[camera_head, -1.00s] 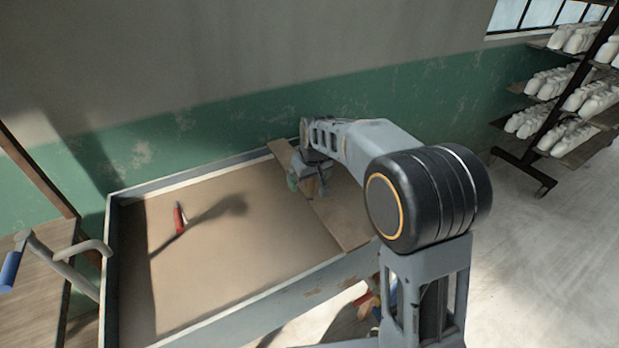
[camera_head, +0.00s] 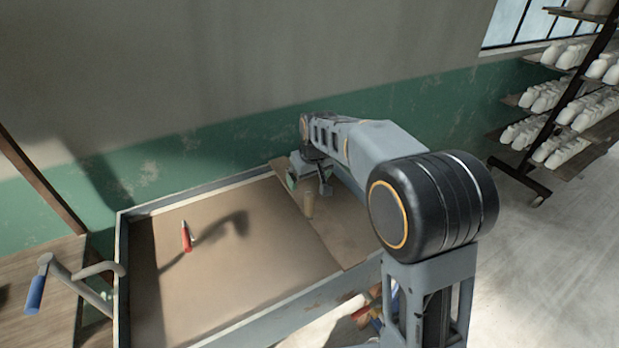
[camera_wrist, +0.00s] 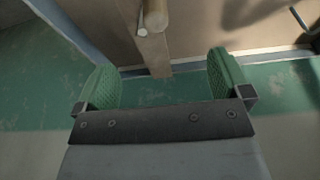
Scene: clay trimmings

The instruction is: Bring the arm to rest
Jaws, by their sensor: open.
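My arm reaches out over the right part of a shallow framed tray. My gripper (camera_head: 308,184) hangs above the wooden board at the tray's right side. In the wrist view my gripper (camera_wrist: 163,74) shows two green ribbed pads set wide apart with nothing between them. A small tan cylinder (camera_head: 308,205) stands on the board just below the gripper. It also shows in the wrist view at the top (camera_wrist: 155,18), beyond the pads and apart from them.
A red-handled tool (camera_head: 186,237) lies on the tray's brown bed. The tray (camera_head: 270,316) has a raised grey rim.

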